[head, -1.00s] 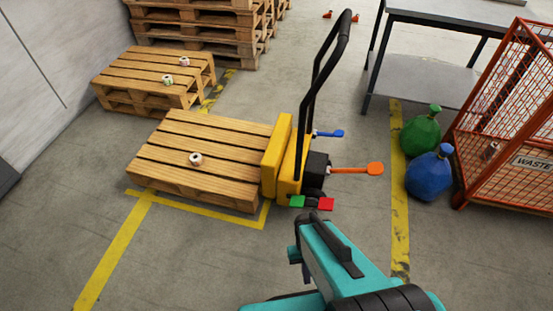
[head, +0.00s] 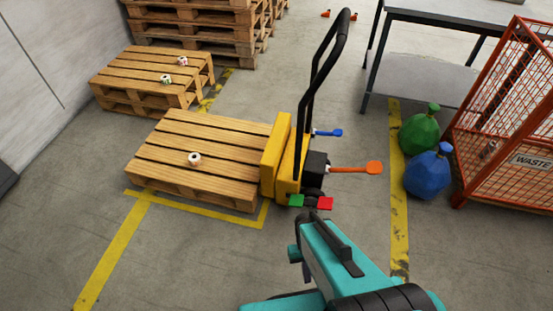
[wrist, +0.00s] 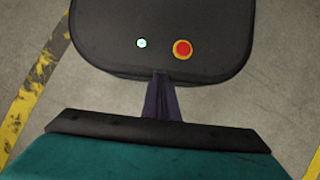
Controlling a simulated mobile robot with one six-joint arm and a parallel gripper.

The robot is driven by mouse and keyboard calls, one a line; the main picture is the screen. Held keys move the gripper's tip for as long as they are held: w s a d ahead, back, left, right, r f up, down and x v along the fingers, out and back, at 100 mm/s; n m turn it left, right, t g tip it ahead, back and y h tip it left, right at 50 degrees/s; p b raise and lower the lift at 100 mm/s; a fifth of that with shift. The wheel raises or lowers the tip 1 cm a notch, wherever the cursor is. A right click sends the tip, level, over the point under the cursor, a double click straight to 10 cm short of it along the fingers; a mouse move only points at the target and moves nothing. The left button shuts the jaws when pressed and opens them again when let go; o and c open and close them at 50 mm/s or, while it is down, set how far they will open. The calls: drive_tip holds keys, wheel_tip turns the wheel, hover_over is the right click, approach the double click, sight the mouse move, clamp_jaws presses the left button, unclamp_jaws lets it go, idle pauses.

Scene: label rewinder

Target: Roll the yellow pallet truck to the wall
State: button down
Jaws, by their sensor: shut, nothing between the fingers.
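The yellow pallet truck (head: 273,165) stands in the middle of the head view. Its tall black loop handle (head: 342,45) leans up and right. A blue lever (head: 330,133), an orange lever (head: 355,170), and green (head: 296,201) and red (head: 326,204) pedals stick out of it. A wooden pallet (head: 225,130) lies against its left side; the forks are hidden. A pale wall (head: 45,60) is at the far left. My gripper (wrist: 161,77) is shut and empty in the wrist view. In the head view my teal arm is below the truck, apart from it.
A second pallet (head: 128,62) with two small rolls lies near the wall, before a pallet stack (head: 195,35). Another small roll (head: 194,159) sits on the nearer pallet. Green (head: 419,133) and blue (head: 428,176) sacks, a red waste cage (head: 500,150) and a table (head: 460,18) are on the right.

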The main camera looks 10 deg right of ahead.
drive_tip(key=c, duration=2.5)
unclamp_jaws()
drive_tip(key=o, duration=0.7)
drive_tip(key=shift+o, duration=0.2)
drive_tip(key=shift+w, duration=0.1)
drive_tip(key=shift+a, duration=0.35)
